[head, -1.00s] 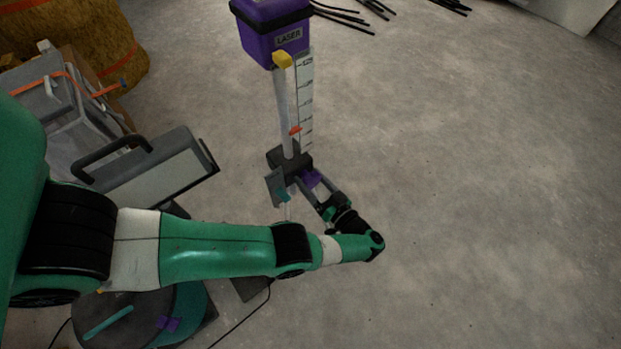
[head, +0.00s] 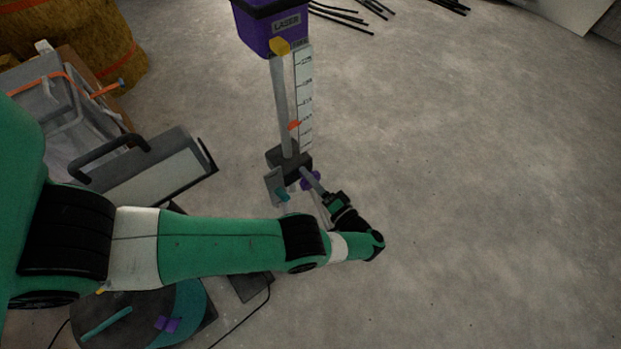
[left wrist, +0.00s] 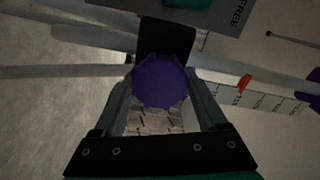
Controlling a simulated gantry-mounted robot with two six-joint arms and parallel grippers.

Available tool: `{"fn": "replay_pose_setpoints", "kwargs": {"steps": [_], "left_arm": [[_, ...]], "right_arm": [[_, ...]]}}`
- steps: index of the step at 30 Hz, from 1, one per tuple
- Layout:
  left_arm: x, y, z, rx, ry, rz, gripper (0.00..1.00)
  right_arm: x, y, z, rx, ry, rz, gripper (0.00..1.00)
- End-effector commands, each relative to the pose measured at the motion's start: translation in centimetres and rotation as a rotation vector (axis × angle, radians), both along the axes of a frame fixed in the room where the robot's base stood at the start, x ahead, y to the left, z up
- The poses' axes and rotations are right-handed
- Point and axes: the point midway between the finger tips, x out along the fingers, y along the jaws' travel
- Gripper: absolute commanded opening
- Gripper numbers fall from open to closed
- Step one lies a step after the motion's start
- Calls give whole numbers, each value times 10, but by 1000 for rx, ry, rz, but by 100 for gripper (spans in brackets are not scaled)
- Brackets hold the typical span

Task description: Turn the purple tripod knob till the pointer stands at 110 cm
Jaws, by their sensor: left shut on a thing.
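The purple knob (head: 314,183) sits low on the tripod's dark collar (head: 290,158). In the left wrist view the knob (left wrist: 160,84) is between the two fingers of my left gripper (left wrist: 162,78), which is shut on it. In the head view my left gripper (head: 314,181) reaches the knob from the lower right and looks nearly edge-on. The orange pointer (head: 294,125) stands against the lower part of the white scale (head: 305,90); the exact reading is too small to tell. It also shows in the left wrist view (left wrist: 243,83). The purple laser box (head: 270,30) tops the post. My right gripper is out of view.
A grey case with a black handle (head: 150,175) and a crate-like grey container (head: 65,110) stand at the left. A round dark and teal machine (head: 140,320) is below my arm. Black rods (head: 345,15) lie at the back. The floor at the right is clear.

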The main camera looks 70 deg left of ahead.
Motion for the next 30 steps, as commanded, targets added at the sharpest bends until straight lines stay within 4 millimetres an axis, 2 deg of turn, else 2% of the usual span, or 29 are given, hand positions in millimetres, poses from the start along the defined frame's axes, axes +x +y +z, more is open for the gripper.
{"fn": "replay_pose_setpoints", "kwargs": {"steps": [10, 27, 28, 30], "left_arm": [[1, 0, 1, -51, 162, 0, 19], [1, 0, 1, -64, 196, 1, 19], [1, 0, 1, -63, 195, 1, 76], [1, 0, 1, -63, 195, 1, 89]], "right_arm": [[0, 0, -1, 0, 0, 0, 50], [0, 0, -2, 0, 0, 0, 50], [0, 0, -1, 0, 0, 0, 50], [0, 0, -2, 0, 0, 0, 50]]}}
